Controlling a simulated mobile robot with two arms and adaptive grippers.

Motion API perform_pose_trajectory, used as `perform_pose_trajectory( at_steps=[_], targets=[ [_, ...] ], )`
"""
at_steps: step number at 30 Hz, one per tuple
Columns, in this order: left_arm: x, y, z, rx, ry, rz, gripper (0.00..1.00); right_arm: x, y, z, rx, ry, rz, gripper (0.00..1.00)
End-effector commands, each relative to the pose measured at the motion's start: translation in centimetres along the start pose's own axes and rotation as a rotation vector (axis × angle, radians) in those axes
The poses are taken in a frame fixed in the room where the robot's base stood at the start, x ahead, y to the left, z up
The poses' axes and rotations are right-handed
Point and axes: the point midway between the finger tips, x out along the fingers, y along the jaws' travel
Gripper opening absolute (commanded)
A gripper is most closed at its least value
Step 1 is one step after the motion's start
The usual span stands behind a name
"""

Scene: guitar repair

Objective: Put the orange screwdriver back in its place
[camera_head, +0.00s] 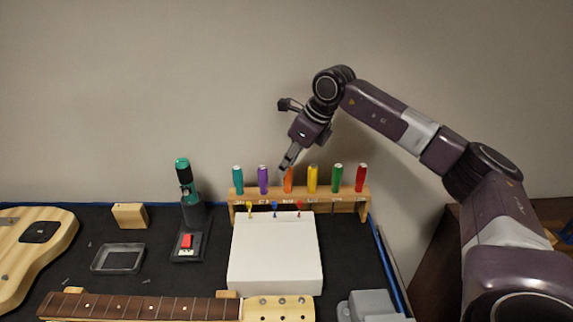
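The orange screwdriver (288,183) stands upright in the wooden rack (349,196) at the back of the bench, between the purple (263,178) and yellow (312,177) screwdrivers. My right gripper (285,167) points down at the top of the orange handle and covers part of it. Its fingers overlap in this view, so I cannot tell if they are open, or if they touch the handle. The lower shaft of the screwdriver is hidden by the rack. My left gripper is out of view.
Teal (238,179), green (337,177) and red (360,178) screwdrivers stand in the same rack. A white box (275,258) is in front. A green-topped tool (185,180) stands left. A guitar neck (150,308) and body (28,262) lie on the dark mat.

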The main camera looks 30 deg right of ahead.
Motion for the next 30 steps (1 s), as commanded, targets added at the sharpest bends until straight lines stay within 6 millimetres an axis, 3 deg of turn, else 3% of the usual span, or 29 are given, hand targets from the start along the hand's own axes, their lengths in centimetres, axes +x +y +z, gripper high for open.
perform_pose_trajectory(
  at_steps=[6,17,30],
  targets=[
    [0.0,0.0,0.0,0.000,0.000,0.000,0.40,0.0,0.0,0.0,0.000,-0.001,0.000,0.37],
    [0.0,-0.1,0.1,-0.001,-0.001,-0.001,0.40,-0.8,-0.1,0.1,0.000,-0.002,-0.001,0.37],
    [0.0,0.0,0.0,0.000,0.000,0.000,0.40,-9.3,-0.1,0.1,0.000,-0.003,-0.002,0.37]
  ],
)
